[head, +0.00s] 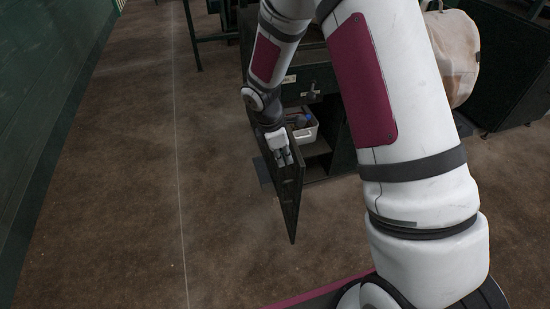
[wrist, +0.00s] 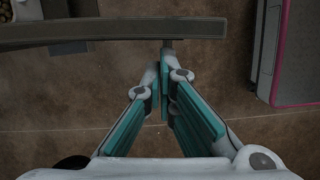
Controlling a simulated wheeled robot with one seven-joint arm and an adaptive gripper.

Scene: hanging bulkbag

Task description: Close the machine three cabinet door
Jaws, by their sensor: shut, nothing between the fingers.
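The dark cabinet (head: 318,82) stands at upper centre in the head view, partly hidden behind my arm. Its door (head: 289,205) is swung open and juts out toward me, seen at a steep angle. My gripper (head: 284,160) is at the door's upper part, overlapping it in the head view; I cannot tell whether it touches. In the wrist view a long dark bar, likely the door's top edge (wrist: 120,30), crosses above the fingertips. My gripper (wrist: 165,78) shows there with its teal-padded fingers meeting at the tips, empty.
A white bin (head: 303,131) with items sits inside the open cabinet. A pale bulk bag (head: 458,58) hangs at upper right. A dark green wall (head: 45,110) runs along the left. The brown floor (head: 130,200) left of the door is clear.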

